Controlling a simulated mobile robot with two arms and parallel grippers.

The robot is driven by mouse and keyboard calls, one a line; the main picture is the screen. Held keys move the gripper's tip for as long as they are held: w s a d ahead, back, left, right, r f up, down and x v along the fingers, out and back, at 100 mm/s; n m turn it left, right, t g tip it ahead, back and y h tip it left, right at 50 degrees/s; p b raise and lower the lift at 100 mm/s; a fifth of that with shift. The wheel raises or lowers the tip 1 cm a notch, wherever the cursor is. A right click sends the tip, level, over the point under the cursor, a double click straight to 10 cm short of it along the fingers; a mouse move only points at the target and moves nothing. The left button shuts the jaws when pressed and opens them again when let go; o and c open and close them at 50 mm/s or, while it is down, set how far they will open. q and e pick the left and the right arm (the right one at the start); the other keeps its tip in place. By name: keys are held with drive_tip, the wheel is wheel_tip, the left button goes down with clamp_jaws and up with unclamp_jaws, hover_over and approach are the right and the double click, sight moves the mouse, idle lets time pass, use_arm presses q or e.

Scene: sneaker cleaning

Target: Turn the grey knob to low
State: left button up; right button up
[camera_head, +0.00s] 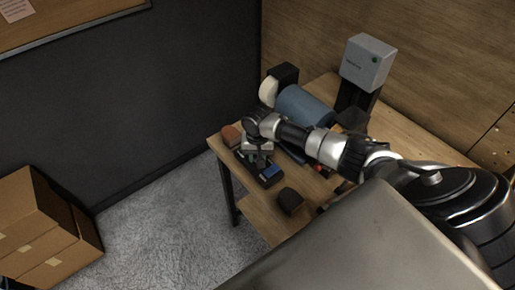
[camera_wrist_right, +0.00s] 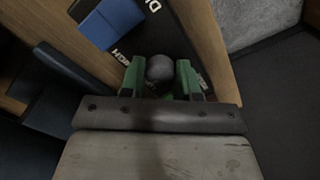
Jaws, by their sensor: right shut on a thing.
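The grey knob (camera_wrist_right: 159,69) is a round ball between the green fingertips of my right gripper (camera_wrist_right: 161,78) in the right wrist view. The gripper is shut on it. The knob stands on a dark panel (camera_wrist_right: 180,32) with white lettering. One word reads "HIGH" in part, and another is cut off at the top edge. In the head view my right gripper (camera_head: 257,160) points down over the dark device (camera_head: 267,181) on the wooden table, and hides the knob. My left gripper is not in view.
A blue block (camera_wrist_right: 110,22) sits beside the knob. On the table (camera_head: 262,219) are a reddish-brown block (camera_head: 231,135), a dark brown object (camera_head: 290,201), a blue roll (camera_head: 304,107) and a grey dispenser (camera_head: 367,62). Cardboard boxes (camera_head: 38,225) stand on the floor at left.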

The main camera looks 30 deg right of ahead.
sight(257, 156)
drive_tip(key=n, duration=0.2)
drive_tip(key=shift+r+n+p, duration=0.1)
drive_tip(key=shift+n+p, duration=0.65)
drive_tip(key=shift+n, duration=1.15)
drive_tip(key=o, duration=0.9)
wheel_tip(257, 156, up, 11)
drive_tip(key=shift+f+b, duration=0.15)
drive_tip(key=shift+b, duration=0.6)
